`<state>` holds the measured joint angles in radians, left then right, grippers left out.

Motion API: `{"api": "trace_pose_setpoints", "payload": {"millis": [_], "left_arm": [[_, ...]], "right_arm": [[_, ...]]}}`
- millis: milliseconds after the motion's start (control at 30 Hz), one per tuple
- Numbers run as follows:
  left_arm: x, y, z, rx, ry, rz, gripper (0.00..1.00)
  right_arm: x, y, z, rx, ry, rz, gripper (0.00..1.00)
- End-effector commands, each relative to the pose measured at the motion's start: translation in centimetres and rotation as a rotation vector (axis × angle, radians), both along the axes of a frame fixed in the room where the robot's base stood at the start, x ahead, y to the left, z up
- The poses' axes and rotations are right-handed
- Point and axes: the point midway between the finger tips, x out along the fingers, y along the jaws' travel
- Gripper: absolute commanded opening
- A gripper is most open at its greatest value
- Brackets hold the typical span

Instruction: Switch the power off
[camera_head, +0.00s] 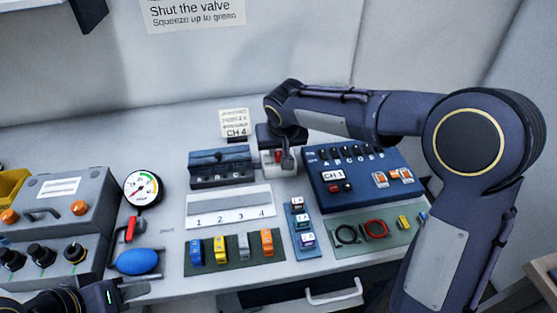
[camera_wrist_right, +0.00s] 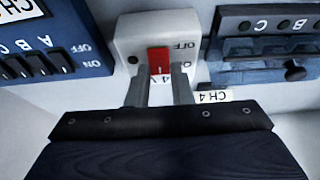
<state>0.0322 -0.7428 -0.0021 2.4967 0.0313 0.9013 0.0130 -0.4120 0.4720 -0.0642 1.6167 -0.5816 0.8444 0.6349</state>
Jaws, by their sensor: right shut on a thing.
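The power switch box (camera_wrist_right: 128,32) is pale, with a red switch (camera_wrist_right: 158,60) on its face and upside-down OFF and ON lettering beside it in the right wrist view. My right gripper (camera_wrist_right: 160,82) has its two fingers on either side of the red switch, shut on it. In the head view the box (camera_head: 268,158) stands at the back of the bench, partly hidden by my right gripper (camera_head: 285,158). I cannot tell which way the switch is set. My left gripper (camera_head: 132,290) is at the bottom left, empty, its opening unclear.
A blue panel (camera_head: 320,197) with several switches stands to the right of the box, a dark connector block (camera_head: 221,182) to its left.

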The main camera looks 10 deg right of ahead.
Motion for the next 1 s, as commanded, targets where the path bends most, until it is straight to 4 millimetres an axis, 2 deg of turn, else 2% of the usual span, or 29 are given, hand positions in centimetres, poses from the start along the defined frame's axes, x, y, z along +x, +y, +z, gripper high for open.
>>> {"api": "trace_pose_setpoints", "payload": {"millis": [33, 400, 433, 567, 867, 1000], "left_arm": [[0.0, 0.0, -0.6, 0.0, 0.0, 0.0, 0.36], [0.0, 0.0, -0.5, 0.0, -0.001, 0.0, 0.36], [0.0, 0.0, -0.5, 0.0, -0.001, 0.0, 0.36], [0.0, 0.0, -0.5, 0.0, -0.001, 0.0, 0.36], [0.0, 0.0, -0.5, 0.0, 0.0, 0.0, 0.36], [0.0, 0.0, -0.3, 0.0, 0.0, 0.0, 0.36]], "right_arm": [[-0.1, 0.1, -0.2, 0.002, -0.013, 0.001, 0.0], [-0.1, 0.0, 0.1, 0.001, -0.021, 0.0, 0.0], [-0.1, 0.0, 0.1, 0.001, -0.021, 0.0, 0.24], [-0.1, 0.0, 0.1, 0.001, -0.02, 0.0, 0.41], [-0.1, 0.0, 0.2, 0.001, -0.02, 0.0, 0.42], [-0.7, 0.0, 1.5, 0.002, -0.021, 0.0, 0.42]]}}
